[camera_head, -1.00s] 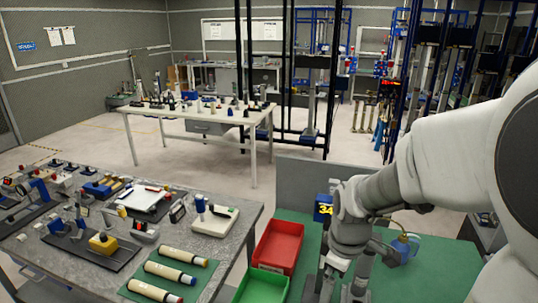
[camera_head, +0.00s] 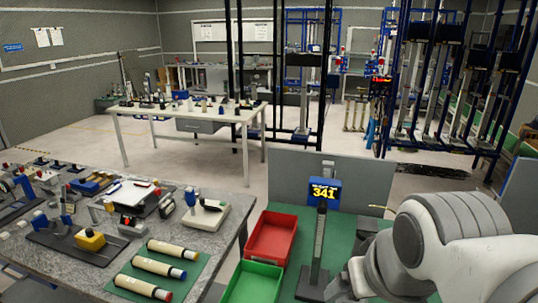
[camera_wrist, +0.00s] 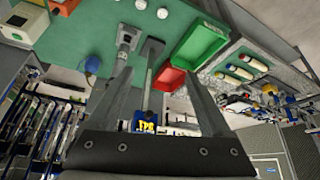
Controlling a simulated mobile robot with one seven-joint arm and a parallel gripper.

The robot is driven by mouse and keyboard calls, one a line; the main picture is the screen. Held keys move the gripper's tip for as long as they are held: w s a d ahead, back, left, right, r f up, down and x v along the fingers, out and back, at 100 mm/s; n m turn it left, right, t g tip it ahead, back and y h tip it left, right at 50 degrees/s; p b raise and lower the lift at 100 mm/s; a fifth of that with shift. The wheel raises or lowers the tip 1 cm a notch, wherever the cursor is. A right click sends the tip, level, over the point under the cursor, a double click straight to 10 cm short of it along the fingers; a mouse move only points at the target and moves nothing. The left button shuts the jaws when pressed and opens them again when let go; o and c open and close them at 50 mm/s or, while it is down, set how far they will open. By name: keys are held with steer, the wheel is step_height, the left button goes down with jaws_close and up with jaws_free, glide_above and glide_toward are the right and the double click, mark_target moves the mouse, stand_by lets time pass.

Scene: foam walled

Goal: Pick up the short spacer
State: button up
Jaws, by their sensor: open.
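I cannot tell for sure which thing is the short spacer. Three cream cylinders with coloured ends lie on a green mat in the head view: upper (camera_head: 172,249), middle (camera_head: 158,267) and lower (camera_head: 143,287). My gripper (camera_wrist: 160,80) is open, its two grey fingers wide apart with nothing held between them. Beyond the fingers stands a grey post (camera_wrist: 151,50). In the head view my arm is at the lower right and the fingertips cannot be made out.
A red bin (camera_head: 271,236) and a green bin (camera_head: 252,284) stand left of the grey post (camera_head: 319,245). A blue display reading 341 (camera_head: 324,192) is behind it, before a grey panel (camera_head: 370,178). The grey table (camera_head: 60,270) at left is crowded.

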steer(key=w+f+n+g+b, duration=0.3)
steer(key=w+f+n+b, duration=0.4)
steer(key=f+n, duration=0.3)
steer(key=w+f+n+g+b, duration=0.3)
steer(key=w+f+n+b, duration=0.45)
steer(key=f, duration=0.45)
steer(key=shift+m, duration=0.25)
steer(key=f+b, duration=0.2)
steer(key=f, duration=1)
steer(key=shift+d, duration=0.2)
steer(key=f, duration=0.2)
steer(key=f+b, duration=0.1)
steer(key=f, duration=0.2)
steer(key=shift+s+a+f, duration=0.1)
steer(key=shift+a, duration=0.1)
jaws_close()
